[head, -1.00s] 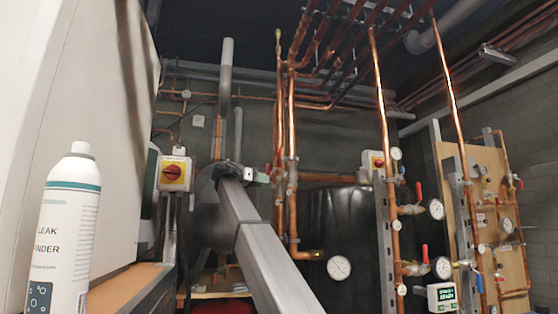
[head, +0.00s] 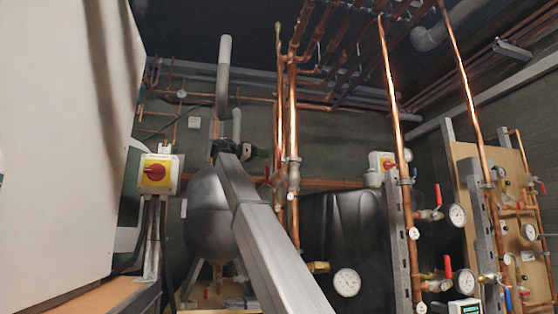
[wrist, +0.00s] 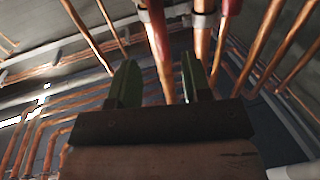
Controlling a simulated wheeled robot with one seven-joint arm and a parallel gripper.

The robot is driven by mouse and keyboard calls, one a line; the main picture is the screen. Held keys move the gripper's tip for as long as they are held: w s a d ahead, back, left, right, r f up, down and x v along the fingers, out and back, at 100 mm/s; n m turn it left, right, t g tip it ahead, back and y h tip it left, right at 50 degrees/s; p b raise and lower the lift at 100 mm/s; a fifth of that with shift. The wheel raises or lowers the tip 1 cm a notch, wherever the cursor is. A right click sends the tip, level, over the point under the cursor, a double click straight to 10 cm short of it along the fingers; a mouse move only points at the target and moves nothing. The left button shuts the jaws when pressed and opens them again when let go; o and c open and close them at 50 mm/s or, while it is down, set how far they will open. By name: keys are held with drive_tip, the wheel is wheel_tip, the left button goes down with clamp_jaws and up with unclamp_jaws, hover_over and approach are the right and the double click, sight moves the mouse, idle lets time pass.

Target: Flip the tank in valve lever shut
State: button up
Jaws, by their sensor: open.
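In the wrist view my gripper (wrist: 158,62) is open, with its two dark green fingers apart. A red lever (wrist: 156,32) lies just beyond the gap between the fingers, and nothing is held. A second red lever (wrist: 229,10) is further right, by a copper pipe. In the head view my gripper (head: 252,153) is beside the vertical copper pipes, near a small red lever (head: 267,172). No label shows which lever is the tank in valve. A black tank (head: 345,225) stands behind the pipes.
A grey round vessel (head: 205,215) stands behind my arm. A red-yellow switch box (head: 160,174) is at left, beside a large white casing (head: 70,120). Gauges (head: 346,282) and other red levers (head: 419,190) are at right. Pipes crowd the space around my gripper.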

sight(279, 168)
drive_tip(key=x, duration=0.8)
drive_tip(key=shift+w+d, duration=0.15)
drive_tip(key=shift+d, duration=0.05)
clamp_jaws()
